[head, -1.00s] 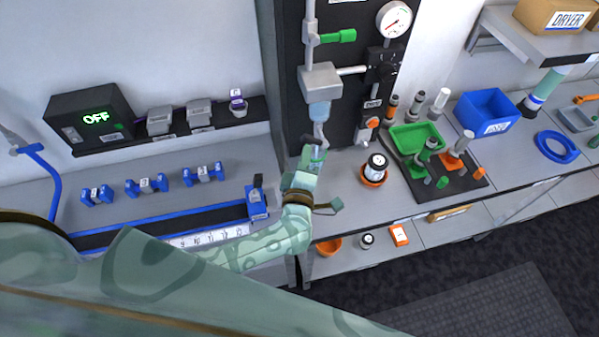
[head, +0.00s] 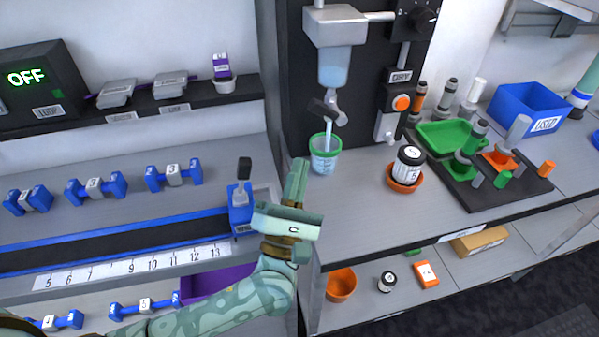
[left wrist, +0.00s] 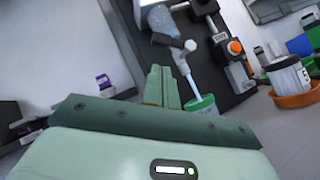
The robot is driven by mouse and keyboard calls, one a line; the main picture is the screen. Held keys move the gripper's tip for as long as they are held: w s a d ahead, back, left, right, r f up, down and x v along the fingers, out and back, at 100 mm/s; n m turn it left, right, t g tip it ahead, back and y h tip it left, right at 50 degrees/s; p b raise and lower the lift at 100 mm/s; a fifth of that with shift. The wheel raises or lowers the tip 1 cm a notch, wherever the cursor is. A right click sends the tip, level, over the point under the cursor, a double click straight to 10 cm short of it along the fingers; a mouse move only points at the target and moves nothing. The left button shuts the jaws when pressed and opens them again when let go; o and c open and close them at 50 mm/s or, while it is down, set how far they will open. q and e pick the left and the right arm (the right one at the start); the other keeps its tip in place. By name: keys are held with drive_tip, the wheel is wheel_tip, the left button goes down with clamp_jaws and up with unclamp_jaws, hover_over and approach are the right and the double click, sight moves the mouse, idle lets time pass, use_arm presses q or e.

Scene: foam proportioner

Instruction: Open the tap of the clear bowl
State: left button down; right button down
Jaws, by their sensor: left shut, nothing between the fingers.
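The clear bowl (head: 334,68) holds bluish liquid below a grey block on the black panel; it also shows in the left wrist view (left wrist: 160,18). Its grey tap (head: 338,102) has a black handle (head: 322,111) sticking out to the left. A pale stream (head: 328,133) runs from the spout into a green-rimmed cup (head: 323,160) on the bench. My left gripper (head: 299,166) is shut and empty, left of the cup and below the handle, apart from the tap. In the left wrist view its fingers (left wrist: 162,84) point towards the tap. My right gripper is not in view.
A black-lidded jar (head: 407,166) stands in an orange dish on the right. A black tray (head: 480,190) with green and orange parts lies beyond it. A blue slide rail (head: 120,237) and several blue-ended weights are on the left. The bench front right of the cup is clear.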

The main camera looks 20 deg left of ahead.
sight(316, 101)
use_arm(q)
drive_tip(key=x, duration=0.7)
drive_tip(key=shift+w, duration=0.3)
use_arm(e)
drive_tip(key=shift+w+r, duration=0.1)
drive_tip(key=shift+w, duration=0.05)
use_arm(q)
drive_tip(key=shift+r, duration=0.15)
